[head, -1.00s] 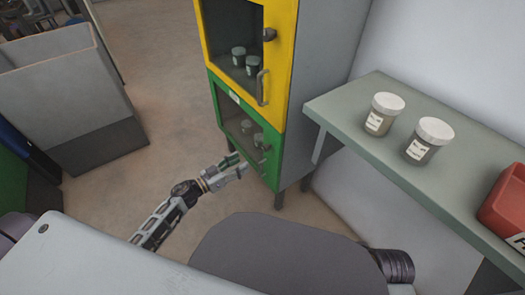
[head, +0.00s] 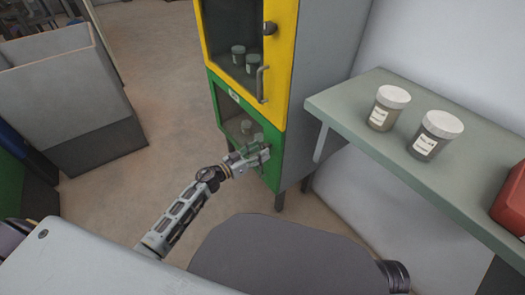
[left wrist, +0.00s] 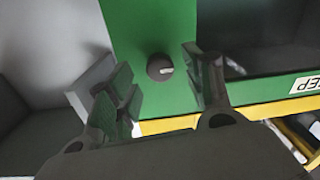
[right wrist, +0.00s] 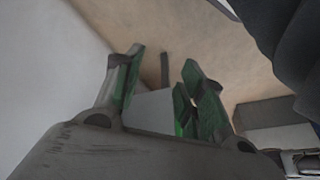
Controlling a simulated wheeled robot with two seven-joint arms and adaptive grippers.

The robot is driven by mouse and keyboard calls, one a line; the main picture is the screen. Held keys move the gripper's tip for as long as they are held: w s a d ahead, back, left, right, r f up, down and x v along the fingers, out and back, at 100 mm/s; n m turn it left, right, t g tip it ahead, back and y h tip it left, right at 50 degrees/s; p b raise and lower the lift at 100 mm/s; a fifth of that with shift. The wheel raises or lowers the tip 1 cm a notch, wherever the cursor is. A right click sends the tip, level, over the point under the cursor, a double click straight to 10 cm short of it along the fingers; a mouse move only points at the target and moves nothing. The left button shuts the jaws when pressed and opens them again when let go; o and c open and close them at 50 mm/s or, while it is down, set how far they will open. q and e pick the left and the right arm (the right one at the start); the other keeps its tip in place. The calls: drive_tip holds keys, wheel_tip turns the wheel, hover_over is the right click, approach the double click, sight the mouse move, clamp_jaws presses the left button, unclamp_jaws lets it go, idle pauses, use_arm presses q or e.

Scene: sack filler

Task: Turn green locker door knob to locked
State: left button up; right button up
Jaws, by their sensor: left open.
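The green locker door (head: 228,110) is the lower door of the cabinet, closed, with a dark window. Its dark round knob (left wrist: 160,67) shows in the left wrist view on the green frame, with a pale mark toward its right side. My left gripper (head: 262,156) is at the green door's right edge and hides the knob in the head view. In the left wrist view its fingers are open, one on each side of the knob in the picture; no contact shows. My right gripper (right wrist: 163,62) is open and empty in the right wrist view.
The yellow door (head: 284,50) with a handle is above the green one. A grey-green shelf (head: 335,100) with two white-lidded jars (head: 389,107) and a red container (head: 510,205) stands right. Grey bins (head: 65,95) stand left. Floor between is clear.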

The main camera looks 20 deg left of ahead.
sight(271, 143)
use_arm(q)
drive_tip(key=shift+w+d, duration=0.4)
drive_tip(key=shift+w, duration=0.2)
drive_tip(key=shift+w+d, duration=0.25)
use_arm(e)
drive_tip(key=shift+s+a+f, duration=0.15)
drive_tip(key=shift+f, duration=0.35)
drive_tip(key=shift+s+a+f, duration=0.1)
drive_tip(key=shift+f, duration=0.4)
drive_tip(key=shift+w+r, duration=0.1)
drive_tip(key=shift+r, duration=0.05)
use_arm(q)
drive_tip(key=c, duration=1)
use_arm(e)
drive_tip(key=shift+w+r, duration=0.3)
drive_tip(key=shift+w, duration=0.05)
